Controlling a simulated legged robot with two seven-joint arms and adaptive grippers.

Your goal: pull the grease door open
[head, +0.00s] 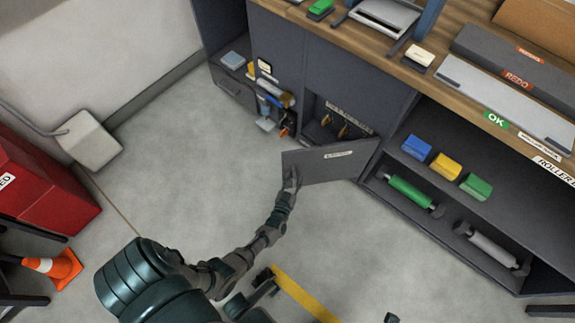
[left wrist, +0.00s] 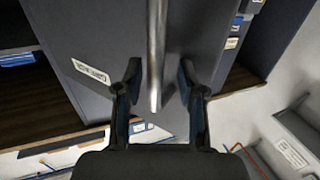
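The grease door (head: 322,166) is a dark grey panel with a white label, swung out from the cabinet and hinged at its right side. Its label (left wrist: 90,76) reads upside down in the left wrist view. My left gripper (head: 291,182) is at the door's free left edge. In the left wrist view, its two fingers (left wrist: 158,85) stand apart on either side of the upright metal handle (left wrist: 156,45), with visible gaps between fingers and bar. The compartment behind the door (head: 318,130) shows hanging yellowish items.
Open shelves (head: 400,195) to the right hold blue, yellow and green blocks and rollers. A wooden worktop (head: 365,45) runs above. A red cabinet (head: 40,190) and an orange cone (head: 62,268) stand at left. The floor (head: 200,150) left of the door is clear.

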